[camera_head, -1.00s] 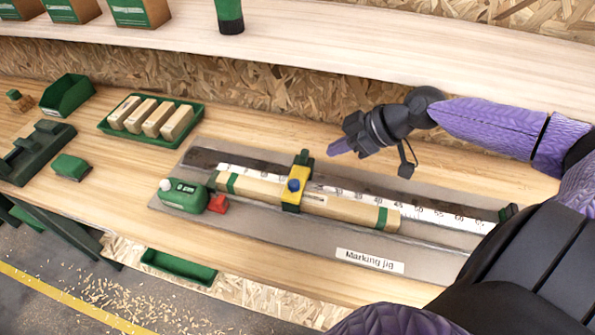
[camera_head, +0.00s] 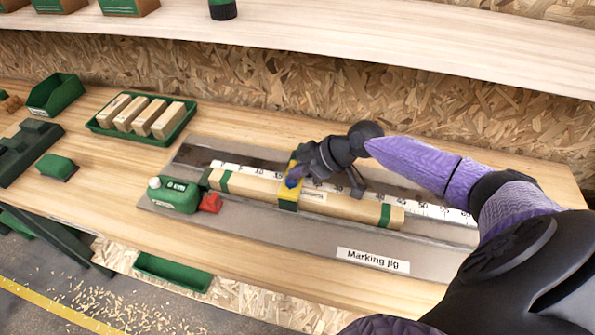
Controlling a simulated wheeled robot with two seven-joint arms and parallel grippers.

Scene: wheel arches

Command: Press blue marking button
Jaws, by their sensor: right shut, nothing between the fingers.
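The marking jig (camera_head: 240,222) is a grey plate with a ruler strip, lying on the wooden bench. A wooden bar (camera_head: 345,208) with green bands lies along it. A yellow marking slider (camera_head: 288,194) straddles the bar near its middle. The blue button on the slider is mostly hidden behind my right gripper (camera_head: 293,178). My right gripper is shut and empty, its fingertips at the top of the slider. I cannot tell whether they touch the button. My left gripper is not in view.
A green device (camera_head: 174,195) with a white knob and a red block (camera_head: 210,202) sit at the jig's left end. A green tray (camera_head: 108,131) of wooden blocks stands behind, left. A shelf (camera_head: 330,45) runs above the bench. The jig's front strip is clear.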

